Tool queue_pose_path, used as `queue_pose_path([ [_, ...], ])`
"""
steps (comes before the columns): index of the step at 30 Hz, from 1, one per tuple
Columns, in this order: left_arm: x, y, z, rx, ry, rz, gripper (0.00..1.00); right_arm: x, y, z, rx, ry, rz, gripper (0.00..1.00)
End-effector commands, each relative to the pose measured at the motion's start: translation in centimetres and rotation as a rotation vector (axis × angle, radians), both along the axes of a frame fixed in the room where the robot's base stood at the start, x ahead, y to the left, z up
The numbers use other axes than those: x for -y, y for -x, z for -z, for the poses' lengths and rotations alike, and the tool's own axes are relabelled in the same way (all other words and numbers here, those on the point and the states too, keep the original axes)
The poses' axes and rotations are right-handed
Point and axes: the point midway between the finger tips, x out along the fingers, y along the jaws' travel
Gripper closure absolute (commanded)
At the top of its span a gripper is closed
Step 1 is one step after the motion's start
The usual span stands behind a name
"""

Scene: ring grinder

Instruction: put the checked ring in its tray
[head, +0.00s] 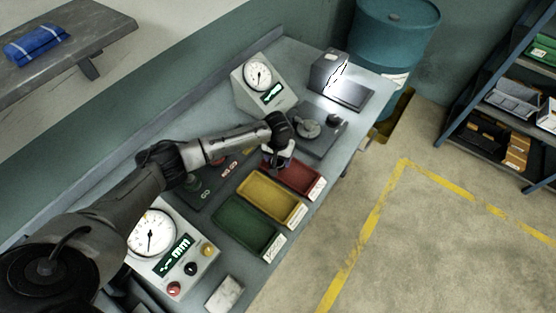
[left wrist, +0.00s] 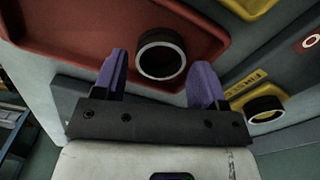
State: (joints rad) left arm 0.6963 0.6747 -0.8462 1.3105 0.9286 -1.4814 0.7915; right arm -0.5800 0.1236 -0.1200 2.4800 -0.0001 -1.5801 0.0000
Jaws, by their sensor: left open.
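My left gripper (head: 276,162) is over the far end of the red tray (head: 299,179) in the head view. In the left wrist view its two purple fingers (left wrist: 168,85) are spread apart. A dark ring with a bright rim (left wrist: 161,55) shows between the fingers against the red tray (left wrist: 60,25); the fingers do not visibly pinch it. Whether it rests on the tray floor cannot be told. The yellow tray (head: 270,197) and green tray (head: 245,226) stand nearer in the row.
A dial gauge (head: 258,76) and a dark fixture plate (head: 325,137) are behind the gripper. A lit grey unit (head: 330,72) stands at the far bench end. A second dial panel (head: 165,245) is near. A white block (head: 224,293) lies at the front.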

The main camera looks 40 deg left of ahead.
Motion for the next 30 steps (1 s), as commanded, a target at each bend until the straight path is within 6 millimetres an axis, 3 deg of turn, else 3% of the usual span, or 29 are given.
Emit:
queue_pose_path([
  [6, 0.0, -0.1, -4.4, 0.003, 0.000, 0.001, 0.35, 0.1, 0.0, -0.6, 0.000, 0.003, -0.002, 1.00],
  [15, 0.0, -0.1, -8.9, 0.002, 0.000, 0.001, 0.35, 0.0, 0.0, -0.9, 0.000, 0.000, 0.000, 1.00],
  [21, 0.0, 0.0, -10.1, 0.000, 0.000, 0.000, 0.35, -0.2, 0.0, -1.0, 0.000, -0.005, 0.004, 1.00],
  [30, 0.0, 0.0, -10.4, 0.000, 0.000, 0.000, 0.35, -0.2, 0.0, -1.0, 0.001, -0.008, 0.005, 1.00],
])
